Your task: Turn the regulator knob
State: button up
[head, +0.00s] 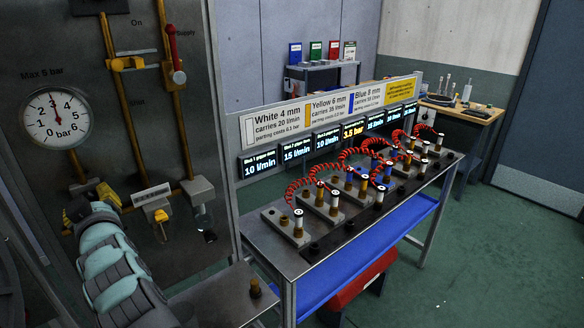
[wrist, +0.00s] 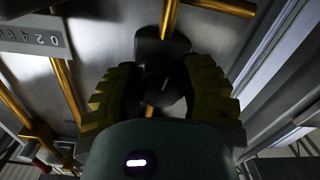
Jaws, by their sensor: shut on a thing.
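The regulator knob (wrist: 160,88) is a dark round body on the panel's yellow pipe in the wrist view. My gripper (wrist: 163,75) has its yellow ribbed fingers on both sides of the knob, shut on it. In the head view my gripper (head: 97,194) is at the panel's lower left, and my arm hides the knob. The round pressure gauge (head: 56,118) above it has a scale in bar and the label "Max 5 bar". Its needle points roughly upward, but I cannot read it exactly.
Yellow pipes, a red-handled supply valve (head: 175,62) and clear bowls (head: 202,215) are on the panel right of my gripper. Right of the panel stands a bench (head: 325,245) with red coiled hoses (head: 342,160) and several displays. The green floor at right is clear.

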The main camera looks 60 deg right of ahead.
jog(key=shift+d+f, duration=0.15)
jog(key=shift+f, duration=0.1)
jog(key=o, duration=1.2)
jog(key=shift+r, duration=0.2)
jog(key=shift+v, duration=3.85)
